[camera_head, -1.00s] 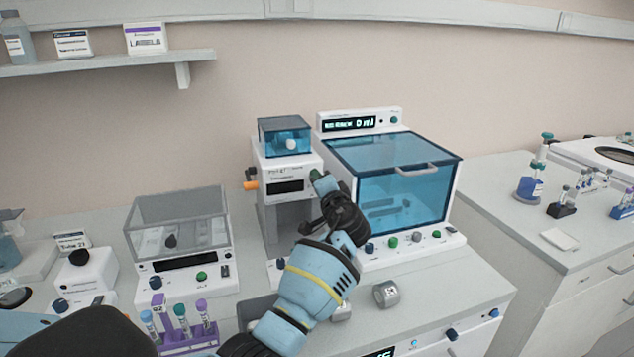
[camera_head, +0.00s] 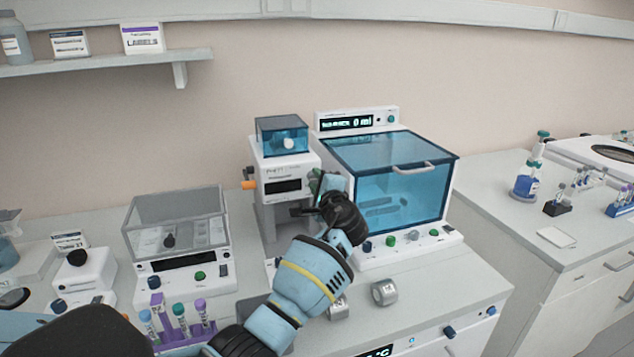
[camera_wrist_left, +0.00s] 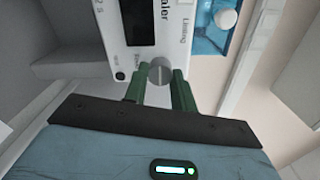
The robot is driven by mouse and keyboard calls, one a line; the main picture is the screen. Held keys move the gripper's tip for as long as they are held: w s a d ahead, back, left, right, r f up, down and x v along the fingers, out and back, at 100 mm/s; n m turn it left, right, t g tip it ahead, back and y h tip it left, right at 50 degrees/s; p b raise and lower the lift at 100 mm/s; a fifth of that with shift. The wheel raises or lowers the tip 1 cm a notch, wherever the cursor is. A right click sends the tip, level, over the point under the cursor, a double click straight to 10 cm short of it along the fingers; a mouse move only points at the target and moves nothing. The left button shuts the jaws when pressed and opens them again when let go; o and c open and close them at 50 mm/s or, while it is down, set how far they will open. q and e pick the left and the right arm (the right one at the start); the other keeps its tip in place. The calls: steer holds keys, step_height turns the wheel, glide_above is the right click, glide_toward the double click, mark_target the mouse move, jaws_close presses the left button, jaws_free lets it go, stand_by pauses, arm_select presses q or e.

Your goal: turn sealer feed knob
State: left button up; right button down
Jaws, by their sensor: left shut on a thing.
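The sealer (camera_head: 271,170) is a white unit with a blue clear-lidded top and an orange part on its left side. Its front panel (camera_wrist_left: 140,25) fills the top middle of the left wrist view, with printed labels and a dark display. A round grey knob (camera_wrist_left: 159,73) with a dark slot line sits at the panel's edge. My left gripper (camera_head: 316,187) is at the right side of the sealer front. In the left wrist view its two green fingers (camera_wrist_left: 159,88) are shut on the knob, one on each side. The head view hides the knob behind the gripper. My right gripper is not in view.
A large blue-windowed cabinet (camera_head: 400,190) stands close on the right of the sealer. A clear-lidded grey box unit (camera_head: 175,220) and a purple tube rack (camera_head: 180,335) are to the left.

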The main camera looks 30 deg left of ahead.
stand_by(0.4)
arm_select(q)
steer(key=o, duration=1)
steer(key=shift+s+d+f, duration=0.1)
steer(key=shift+s+d, duration=0.3)
steer(key=shift+d, duration=0.15)
steer(key=v, duration=0.6)
steer(key=shift+s+d, duration=0.2)
